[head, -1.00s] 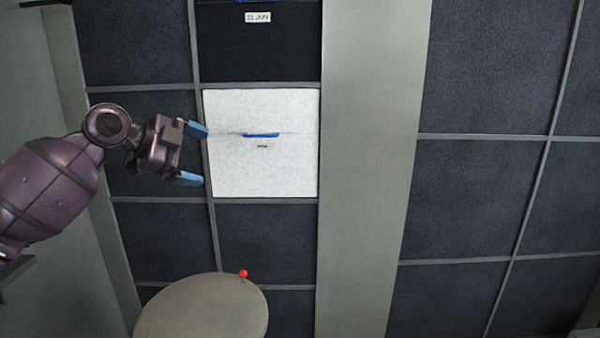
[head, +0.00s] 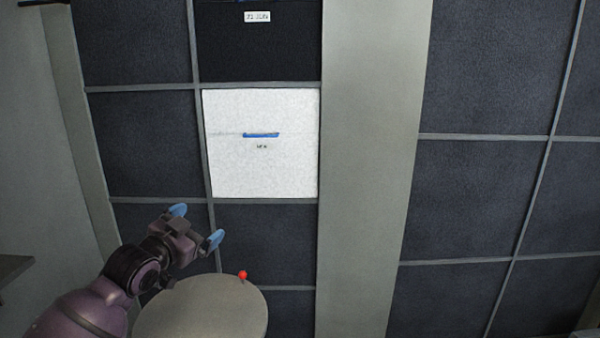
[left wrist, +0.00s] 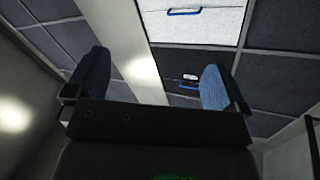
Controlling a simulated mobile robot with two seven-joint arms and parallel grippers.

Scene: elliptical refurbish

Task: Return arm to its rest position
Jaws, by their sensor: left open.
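My left gripper (head: 197,226) is open and empty at the lower left of the head view. Its blue fingertips are apart, in front of the dark panels below the white panel and just above the round grey top. In the left wrist view both blue fingers of my left gripper (left wrist: 156,90) stand wide apart with nothing between them. My right gripper is in neither view.
A white panel (head: 260,170) with a blue handle (head: 261,135) is set among dark panels. A round grey top (head: 205,312) with a small red ball-tipped piece (head: 242,274) is close to my left arm. A grey pillar (head: 370,150) stands to the right.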

